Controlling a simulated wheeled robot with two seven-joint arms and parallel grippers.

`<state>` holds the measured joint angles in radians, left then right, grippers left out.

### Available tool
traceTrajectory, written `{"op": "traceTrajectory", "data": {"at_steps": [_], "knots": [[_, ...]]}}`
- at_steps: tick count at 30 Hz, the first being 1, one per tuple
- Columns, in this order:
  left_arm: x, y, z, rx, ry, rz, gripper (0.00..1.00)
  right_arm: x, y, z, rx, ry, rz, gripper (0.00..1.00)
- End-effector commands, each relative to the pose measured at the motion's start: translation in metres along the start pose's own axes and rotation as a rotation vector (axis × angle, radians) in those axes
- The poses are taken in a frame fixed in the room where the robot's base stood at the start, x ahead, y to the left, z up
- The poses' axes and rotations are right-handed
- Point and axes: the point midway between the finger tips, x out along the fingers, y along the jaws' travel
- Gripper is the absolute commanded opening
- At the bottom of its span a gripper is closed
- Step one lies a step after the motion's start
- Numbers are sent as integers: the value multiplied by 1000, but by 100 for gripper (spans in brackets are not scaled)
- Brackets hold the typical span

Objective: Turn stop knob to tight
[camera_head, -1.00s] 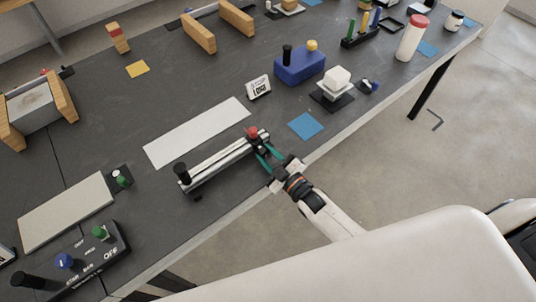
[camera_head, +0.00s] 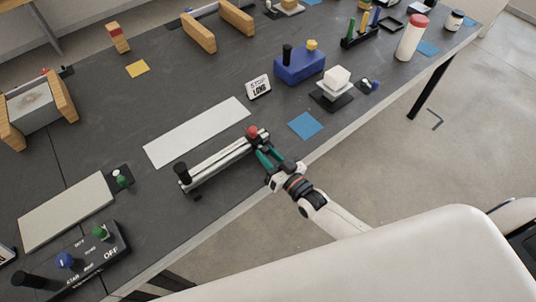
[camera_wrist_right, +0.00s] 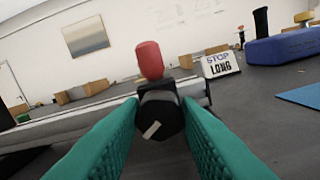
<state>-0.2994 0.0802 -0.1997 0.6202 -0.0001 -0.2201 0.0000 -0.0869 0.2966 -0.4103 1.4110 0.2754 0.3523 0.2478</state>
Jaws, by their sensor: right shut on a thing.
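The stop knob (camera_wrist_right: 162,114) is a black round knob with a white mark, on the near end of a silver rail fixture (camera_head: 222,162). The mark is tilted, rising to the right. My right gripper (camera_head: 264,157) has its green fingers shut on the knob from both sides. In the head view the fingers mostly hide the knob. A red cap (camera_wrist_right: 149,60) stands upright just above and behind the knob; it also shows in the head view (camera_head: 252,131). A small sign (camera_wrist_right: 220,63) reads "STOP LONG". My left gripper is not in view.
A black handle (camera_head: 182,172) stands at the rail's other end. A pale flat plate (camera_head: 197,132) lies behind the rail. A blue box (camera_head: 300,66) and a blue square (camera_head: 305,125) are to the right. The table's front edge is close to my right gripper.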

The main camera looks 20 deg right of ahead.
Motion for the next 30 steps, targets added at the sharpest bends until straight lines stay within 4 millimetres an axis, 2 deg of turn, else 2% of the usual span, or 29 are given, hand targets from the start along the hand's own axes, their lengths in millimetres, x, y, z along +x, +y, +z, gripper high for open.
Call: {"op": "traceTrajectory", "data": {"at_steps": [15,21,30], "knots": [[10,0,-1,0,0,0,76,0,-1,-1,444,2,0,7],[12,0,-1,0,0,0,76,0,-1,-1,554,1,0,7],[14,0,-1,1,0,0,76,0,-1,0,630,0,-1,7]]}}
